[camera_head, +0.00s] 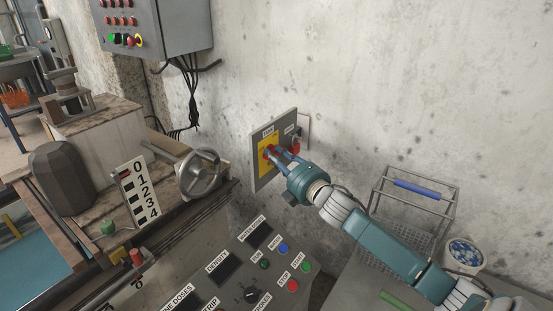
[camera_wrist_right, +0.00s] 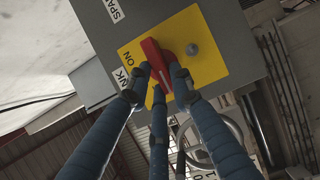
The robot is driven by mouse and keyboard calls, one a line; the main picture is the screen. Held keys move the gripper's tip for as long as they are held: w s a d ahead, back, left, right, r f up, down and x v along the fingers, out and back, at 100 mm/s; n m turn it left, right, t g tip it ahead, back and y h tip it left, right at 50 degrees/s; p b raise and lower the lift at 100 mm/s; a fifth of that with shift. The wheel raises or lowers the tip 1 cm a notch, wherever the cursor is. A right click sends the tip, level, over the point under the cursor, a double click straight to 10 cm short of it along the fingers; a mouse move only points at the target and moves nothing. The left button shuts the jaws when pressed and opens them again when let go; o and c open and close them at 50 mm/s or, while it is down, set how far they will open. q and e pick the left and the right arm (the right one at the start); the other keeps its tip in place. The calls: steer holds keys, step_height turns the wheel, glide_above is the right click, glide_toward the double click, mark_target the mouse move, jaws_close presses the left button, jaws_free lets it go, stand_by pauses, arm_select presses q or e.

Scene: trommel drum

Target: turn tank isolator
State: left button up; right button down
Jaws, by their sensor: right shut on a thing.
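The tank isolator is a red rotary handle (camera_wrist_right: 157,62) on a yellow plate (camera_wrist_right: 205,48), on a grey box fixed to the wall. In the head view the yellow plate (camera_head: 264,158) sits on the left part of the grey box (camera_head: 262,183). My right gripper (camera_head: 275,157) reaches it from the lower right; in the wrist view its blue fingers (camera_wrist_right: 158,88) are closed around the red handle. An "ON" label shows beside the handle. The fingers hide part of the handle. My left gripper is not in view.
A second red handle (camera_head: 295,147) is right beside my gripper, on the same box. A control panel (camera_head: 235,275) with buttons lies below. A handwheel (camera_head: 200,174) stands to the left, and a wire basket (camera_head: 410,215) is on the right.

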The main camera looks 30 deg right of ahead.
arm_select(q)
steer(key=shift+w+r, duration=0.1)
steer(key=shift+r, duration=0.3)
arm_select(e)
steer(key=shift+f, duration=0.2)
steer(key=c, duration=1.8)
jaws_free()
steer(key=shift+s, duration=0.1)
steer(key=s, duration=1.2)
